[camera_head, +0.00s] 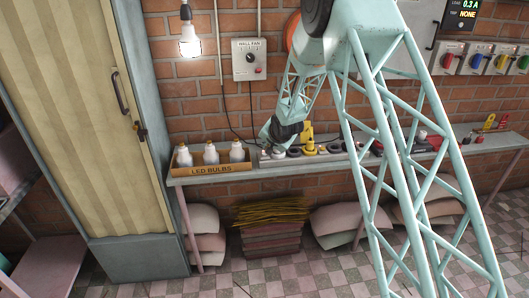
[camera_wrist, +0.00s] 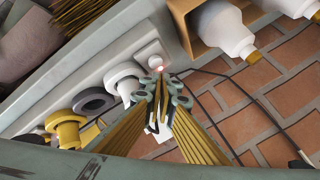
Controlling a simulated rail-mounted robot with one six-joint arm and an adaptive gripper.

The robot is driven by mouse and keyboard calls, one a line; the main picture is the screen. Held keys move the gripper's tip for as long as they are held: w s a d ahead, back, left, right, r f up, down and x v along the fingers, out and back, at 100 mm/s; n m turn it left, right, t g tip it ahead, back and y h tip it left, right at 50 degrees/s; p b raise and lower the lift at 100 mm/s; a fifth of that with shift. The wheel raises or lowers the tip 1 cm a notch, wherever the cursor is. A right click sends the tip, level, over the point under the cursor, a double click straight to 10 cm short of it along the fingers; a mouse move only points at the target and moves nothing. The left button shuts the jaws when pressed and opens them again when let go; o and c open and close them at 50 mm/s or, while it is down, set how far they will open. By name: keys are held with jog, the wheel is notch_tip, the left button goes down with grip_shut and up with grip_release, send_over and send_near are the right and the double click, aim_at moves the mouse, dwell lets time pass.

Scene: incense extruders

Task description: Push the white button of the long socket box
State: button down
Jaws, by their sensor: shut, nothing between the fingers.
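The long socket box (camera_wrist: 92,80) is a pale strip on the bench, running diagonally across the wrist view; it also shows in the head view (camera_head: 270,158), partly behind my arm. A round white button (camera_wrist: 151,50) sits at its end nearest the bulb crate, with a small reddish glow at its edge. My gripper (camera_wrist: 160,84) is shut and empty, its fingertips just beside the button in the wrist view. I cannot tell whether they touch it. In the head view my gripper (camera_head: 270,140) is low over the left end of the box, and the button is hard to make out.
A white plug (camera_wrist: 122,80), a dark grey plug (camera_wrist: 94,102) and a yellow plug (camera_wrist: 66,128) sit along the box. A wooden LED bulb crate (camera_head: 208,170) stands left of it. Behind are the brick wall (camera_head: 200,98), a cable and the wall fan switch (camera_head: 249,60).

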jog(key=shift+r+p, duration=1.5)
jog(key=shift+r, duration=0.6)
dwell(1.2)
